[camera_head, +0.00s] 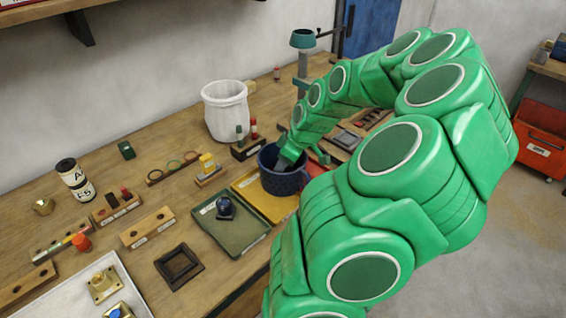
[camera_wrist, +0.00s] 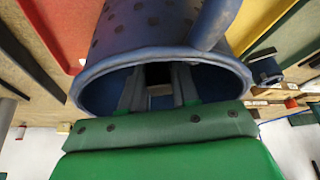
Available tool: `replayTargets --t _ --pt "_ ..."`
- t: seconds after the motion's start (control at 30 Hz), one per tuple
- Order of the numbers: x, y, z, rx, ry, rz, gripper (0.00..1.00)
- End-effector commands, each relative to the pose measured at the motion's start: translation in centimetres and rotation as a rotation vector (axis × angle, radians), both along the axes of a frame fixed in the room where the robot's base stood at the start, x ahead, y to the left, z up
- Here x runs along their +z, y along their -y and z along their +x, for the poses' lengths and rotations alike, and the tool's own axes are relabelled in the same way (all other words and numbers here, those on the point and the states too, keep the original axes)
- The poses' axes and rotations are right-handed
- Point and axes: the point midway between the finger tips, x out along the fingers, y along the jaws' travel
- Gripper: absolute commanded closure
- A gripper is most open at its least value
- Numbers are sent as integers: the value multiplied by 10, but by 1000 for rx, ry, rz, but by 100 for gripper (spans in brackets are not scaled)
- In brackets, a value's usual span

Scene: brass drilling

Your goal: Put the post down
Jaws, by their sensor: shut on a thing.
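A dark blue speckled pot (camera_head: 283,181) stands by the yellow tray (camera_head: 250,188) at the middle of the bench. My gripper (camera_head: 288,158) reaches down into the pot's mouth. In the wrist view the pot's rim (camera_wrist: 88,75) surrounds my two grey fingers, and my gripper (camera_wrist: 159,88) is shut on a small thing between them. That thing, taken as the post, is mostly hidden; only a dark patch and a pale patch show between the fingers. I cannot tell whether it touches the pot's bottom.
A green tray (camera_head: 232,235) with a dark blue knobbed piece (camera_head: 225,207) is left of the yellow tray. A white bucket (camera_head: 226,110) stands behind. Wooden holders, an empty dark square frame (camera_head: 179,266) and a white tray (camera_head: 75,293) lie farther left. Bare bench shows between them.

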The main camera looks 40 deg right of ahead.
Motion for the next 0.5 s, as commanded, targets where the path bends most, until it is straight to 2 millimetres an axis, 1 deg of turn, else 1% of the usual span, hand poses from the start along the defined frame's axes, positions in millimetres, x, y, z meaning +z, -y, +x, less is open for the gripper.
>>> replayTargets --t 0.3,0.33,0.47,0.5 --pt "-8 0 0 -1 0 0 100" --pt "-7 0 0 -1 0 0 67" --pt "-7 0 0 0 0 -1 47" --pt "-7 0 0 0 0 -1 45"
